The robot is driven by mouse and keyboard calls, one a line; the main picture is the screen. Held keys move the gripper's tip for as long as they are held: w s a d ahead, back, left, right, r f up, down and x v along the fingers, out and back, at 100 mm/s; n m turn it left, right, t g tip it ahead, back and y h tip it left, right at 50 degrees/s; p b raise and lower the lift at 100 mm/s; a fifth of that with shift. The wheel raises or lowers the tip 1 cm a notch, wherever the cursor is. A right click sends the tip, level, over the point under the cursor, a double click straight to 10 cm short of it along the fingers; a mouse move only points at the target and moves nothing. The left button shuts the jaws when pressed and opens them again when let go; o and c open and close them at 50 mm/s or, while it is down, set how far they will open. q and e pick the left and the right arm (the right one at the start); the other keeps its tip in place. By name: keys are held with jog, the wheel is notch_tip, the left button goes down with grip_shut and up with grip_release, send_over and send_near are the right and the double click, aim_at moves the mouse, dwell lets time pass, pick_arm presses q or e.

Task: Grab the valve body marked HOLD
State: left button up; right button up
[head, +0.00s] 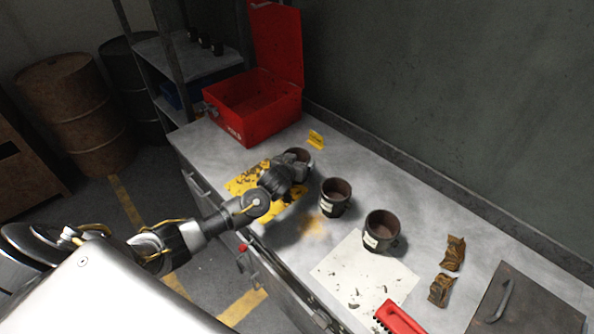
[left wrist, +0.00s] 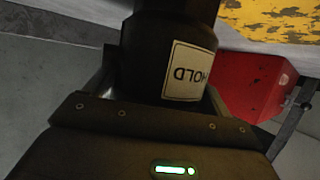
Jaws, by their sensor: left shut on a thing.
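My left gripper (head: 286,170) reaches over the workbench from the left. In the left wrist view, my left gripper (left wrist: 150,98) is shut on a dark valve body (left wrist: 145,50) whose white label reads HOLD, upside down in that view. In the head view the held valve body (head: 298,155) is mostly hidden behind the gripper. Two more dark, cup-like valve bodies with pale labels stand upright on the bench: one at the middle (head: 335,196) and one further right (head: 381,231). Their labels are too small to read. My right gripper is not in view.
A red open box (head: 254,105) stands at the bench's back left. A yellow worn mat (head: 245,182) lies under my gripper. A white sheet (head: 335,268), a red-handled brush (head: 400,318), rusty brackets (head: 454,252) and a metal plate with a handle (head: 525,310) lie to the right.

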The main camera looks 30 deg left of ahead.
pick_arm(q)
jog(key=c, duration=0.5)
jog(key=shift+w+r, duration=0.1)
jog(key=shift+r, duration=0.05)
jog(key=shift+c, duration=0.3)
jog(key=shift+r, duration=0.55)
jog(key=s+r+b, duration=0.2)
jog(key=s+r, duration=0.9)
jog(key=s, duration=0.3)
jog(key=shift+d+r+b, duration=0.2)
jog(key=shift+r+b, duration=0.2)
